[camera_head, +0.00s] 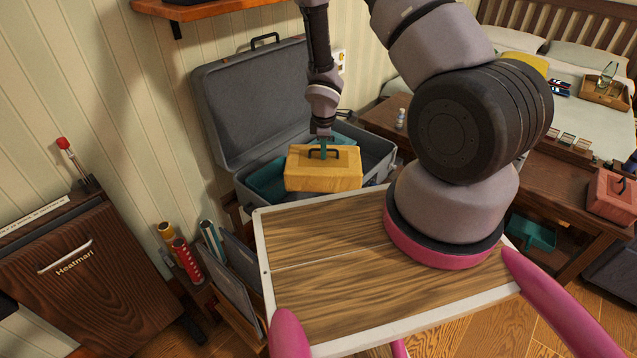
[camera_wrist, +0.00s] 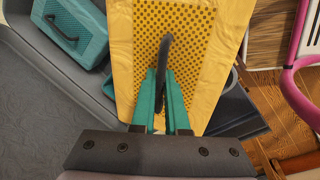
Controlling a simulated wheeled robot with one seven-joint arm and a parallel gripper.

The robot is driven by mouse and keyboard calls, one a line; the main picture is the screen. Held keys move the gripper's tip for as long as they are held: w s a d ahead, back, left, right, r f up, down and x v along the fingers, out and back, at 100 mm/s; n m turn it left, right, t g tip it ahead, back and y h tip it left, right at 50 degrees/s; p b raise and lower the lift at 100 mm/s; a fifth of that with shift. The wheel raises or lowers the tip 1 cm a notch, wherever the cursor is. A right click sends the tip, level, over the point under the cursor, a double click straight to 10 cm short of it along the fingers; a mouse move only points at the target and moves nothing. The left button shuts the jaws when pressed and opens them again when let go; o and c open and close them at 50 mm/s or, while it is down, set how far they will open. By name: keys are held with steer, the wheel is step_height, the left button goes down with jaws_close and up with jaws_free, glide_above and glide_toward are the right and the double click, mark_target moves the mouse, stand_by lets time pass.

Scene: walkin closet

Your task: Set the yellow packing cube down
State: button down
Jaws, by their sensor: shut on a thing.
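The yellow packing cube (camera_head: 324,172) hangs under my gripper (camera_head: 323,146), over the open grey suitcase (camera_head: 215,95). In the wrist view the yellow cube (camera_wrist: 208,85) fills the middle, with its perforated top facing the camera. The teal fingers of my gripper (camera_wrist: 166,75) are shut on the cube's dark handle (camera_wrist: 165,60). A teal packing cube (camera_wrist: 72,32) with a dark handle lies in the suitcase in the wrist view, left of the yellow cube. In the head view the cube hides part of the suitcase's inside. I cannot tell whether its underside touches anything.
The suitcase's raised lid leans near the striped wall. A wooden bench (camera_head: 378,118) stands to its right, with a small bottle (camera_head: 400,118) on it. A red case (camera_head: 612,195) is at the far right. Upright folders (camera_head: 230,268) and a dark cabinet (camera_head: 85,275) are at the left.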

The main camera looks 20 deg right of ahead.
mark_target(318, 158)
steer(key=n, duration=0.1)
steer(key=w+a+n, duration=0.1)
steer(key=n, duration=0.1)
steer(key=n+y, duration=0.1)
steer(key=n, duration=0.1)
steer(key=shift+w+a, duration=0.3)
steer(key=shift+w, duration=0.05)
steer(key=n, duration=0.1)
steer(key=w+a+n, duration=0.1)
steer(key=n, duration=0.2)
steer(key=shift+w+a+r+n+y, duration=0.1)
steer(key=shift+w+a+n+y, duration=0.15)
steer(key=shift+n+y, duration=0.15)
steer(key=shift+f, duration=0.3)
steer(key=s+d+x, duration=0.1)
steer(key=x, duration=0.7)
steer(key=s+x, duration=0.2)
steer(key=x, duration=0.7)
steer(key=shift+s+d+f, duration=0.15)
steer(key=shift+d+f, duration=0.2)
steer(key=shift+d, duration=0.05)
steer(key=shift+f, duration=0.1)
steer(key=c, duration=0.9)
jaws_free()
steer(key=v, duration=1.2)
